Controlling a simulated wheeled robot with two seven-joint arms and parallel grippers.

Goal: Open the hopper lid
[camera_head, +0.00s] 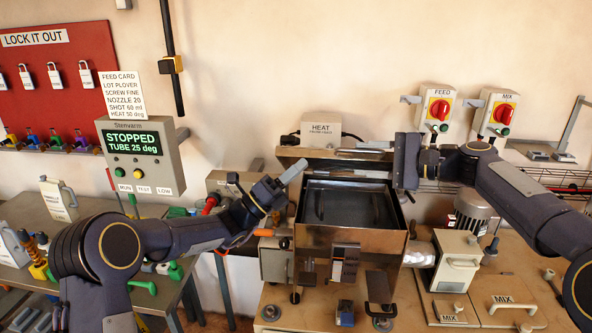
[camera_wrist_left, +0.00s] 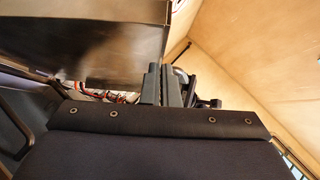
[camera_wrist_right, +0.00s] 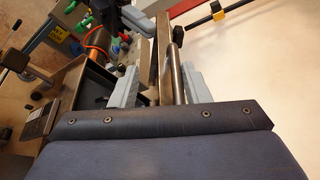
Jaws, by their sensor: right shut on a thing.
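The metal hopper (camera_head: 365,243) stands in the middle of the head view, its dark inside showing from above. The hopper lid (camera_head: 335,156) is raised, seen nearly edge-on along the back of the opening. My right gripper (camera_head: 402,162) is at the lid's right end. In the right wrist view its fingers (camera_wrist_right: 160,88) stand apart with the lid's edge and a rod between them; the exact contact is partly hidden. My left gripper (camera_head: 284,182) is at the hopper's left rim, empty. In the left wrist view its fingers (camera_wrist_left: 161,85) lie together.
A HEAT box (camera_head: 321,126) is on the wall behind the hopper. FEED (camera_head: 437,107) and MIX (camera_head: 496,112) switches are behind my right arm. The control panel (camera_head: 141,155) reads STOPPED. A white-grey machine (camera_head: 457,262) stands right of the hopper.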

